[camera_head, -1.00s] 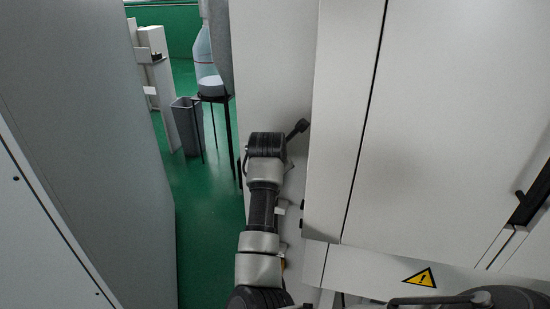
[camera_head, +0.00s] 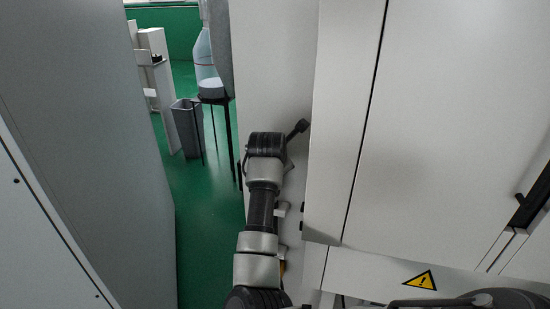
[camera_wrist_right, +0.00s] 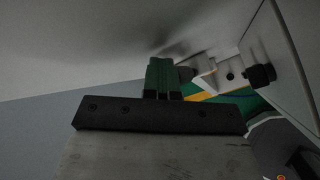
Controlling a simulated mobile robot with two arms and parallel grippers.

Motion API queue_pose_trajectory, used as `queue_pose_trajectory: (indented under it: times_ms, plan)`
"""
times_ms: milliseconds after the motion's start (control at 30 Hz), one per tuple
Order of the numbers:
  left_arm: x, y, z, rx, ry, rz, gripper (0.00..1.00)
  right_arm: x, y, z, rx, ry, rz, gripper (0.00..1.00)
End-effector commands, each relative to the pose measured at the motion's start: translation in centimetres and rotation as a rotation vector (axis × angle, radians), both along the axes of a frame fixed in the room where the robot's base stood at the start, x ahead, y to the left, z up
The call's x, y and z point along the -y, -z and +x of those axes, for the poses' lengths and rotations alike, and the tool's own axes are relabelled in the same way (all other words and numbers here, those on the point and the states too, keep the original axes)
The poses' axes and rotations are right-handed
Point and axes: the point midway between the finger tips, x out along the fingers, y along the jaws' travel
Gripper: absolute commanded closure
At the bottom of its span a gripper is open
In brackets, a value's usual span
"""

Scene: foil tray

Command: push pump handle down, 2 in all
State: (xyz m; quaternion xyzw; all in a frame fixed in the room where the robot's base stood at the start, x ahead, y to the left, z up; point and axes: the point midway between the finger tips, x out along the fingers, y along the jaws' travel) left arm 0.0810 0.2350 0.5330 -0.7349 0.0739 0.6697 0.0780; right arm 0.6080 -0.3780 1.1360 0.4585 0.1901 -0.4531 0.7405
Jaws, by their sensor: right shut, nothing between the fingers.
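In the right wrist view my right gripper (camera_wrist_right: 163,78) is shut, with its dark green fingers together beyond a black bar. It is close to a pale surface. To the right of the fingers is a white bracket with dark round knobs (camera_wrist_right: 262,75); I cannot tell whether they touch. In the head view a short dark lever with a knob end (camera_head: 299,128) sticks out beside the end of an arm of mine, against the pale panel. I cannot tell whether it is the pump handle. My left gripper does not show.
A large pale cabinet (camera_head: 430,130) with a black door latch (camera_head: 530,200) and a yellow warning sign (camera_head: 421,280) fills the right. A grey panel (camera_head: 80,120) stands at left. Green floor (camera_head: 205,230) lies between, with a grey bin (camera_head: 187,128) and a bottle on a stand (camera_head: 207,75) behind.

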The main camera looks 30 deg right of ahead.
Motion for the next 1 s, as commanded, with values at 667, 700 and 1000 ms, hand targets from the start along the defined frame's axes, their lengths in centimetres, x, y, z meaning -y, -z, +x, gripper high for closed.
queue_pose_trajectory:
  times_ms: [667, 700, 1000]
  plan:
    - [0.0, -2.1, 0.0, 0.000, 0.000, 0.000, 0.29, 0.0, -4.3, 0.1, 0.000, 0.000, 0.001, 1.00]
    - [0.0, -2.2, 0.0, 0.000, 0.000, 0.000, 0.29, 0.0, -4.5, 0.1, 0.000, 0.000, 0.001, 1.00]
    - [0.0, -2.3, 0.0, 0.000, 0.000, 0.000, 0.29, 0.0, -4.8, 0.1, 0.000, 0.000, 0.000, 1.00]
